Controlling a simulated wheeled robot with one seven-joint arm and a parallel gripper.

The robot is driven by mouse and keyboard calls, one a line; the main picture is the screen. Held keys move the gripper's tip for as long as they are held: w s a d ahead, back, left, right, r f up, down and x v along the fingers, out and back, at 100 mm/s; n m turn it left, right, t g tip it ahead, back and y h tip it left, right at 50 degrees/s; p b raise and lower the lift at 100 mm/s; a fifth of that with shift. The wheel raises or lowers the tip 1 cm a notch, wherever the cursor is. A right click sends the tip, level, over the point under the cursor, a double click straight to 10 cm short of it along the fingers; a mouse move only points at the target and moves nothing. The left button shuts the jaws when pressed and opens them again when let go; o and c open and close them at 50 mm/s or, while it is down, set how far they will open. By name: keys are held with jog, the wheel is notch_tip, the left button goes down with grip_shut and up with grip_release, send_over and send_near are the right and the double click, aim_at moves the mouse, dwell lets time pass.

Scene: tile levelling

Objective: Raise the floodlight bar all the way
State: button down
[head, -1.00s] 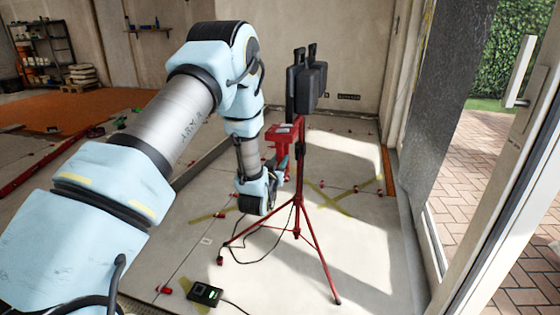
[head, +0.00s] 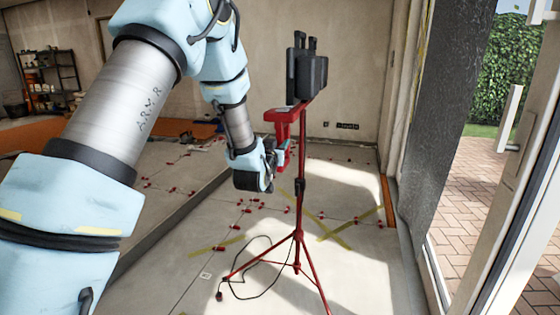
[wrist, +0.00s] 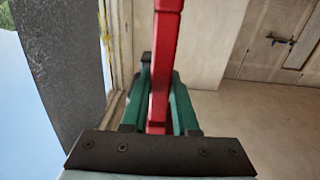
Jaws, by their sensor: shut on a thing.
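The floodlight bar (head: 285,115) is red and sits across the top of a red tripod mast (head: 300,212). Dark floodlights (head: 308,73) stand on it. A red upright piece (head: 285,133) hangs down from the bar's near end. My gripper (head: 278,158) is beside the mast, just below the bar, and is shut on this red piece. In the wrist view, the red piece (wrist: 167,50) runs upright between the green fingers of my gripper (wrist: 160,100). The far finger is partly hidden in the head view.
The tripod's legs (head: 312,272) spread on the pale floor, with a black cable (head: 245,292) looped beside them. Red tile clips (head: 247,203) dot the floor. A glazed door (head: 510,120) stands at right. A shelf (head: 52,75) is at the back left.

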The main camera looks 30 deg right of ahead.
jog(key=shift+r, duration=1.25)
jog(key=shift+d+r, duration=0.1)
jog(key=c, duration=1.1)
grip_release()
jog(key=o, duration=0.4)
jog(key=shift+s+f, duration=0.1)
jog(key=shift+f, duration=0.1)
jog(key=b+v, duration=0.2)
jog(key=v, duration=0.8)
jog(key=shift+s+a, duration=0.2)
jog(key=shift+a, duration=0.15)
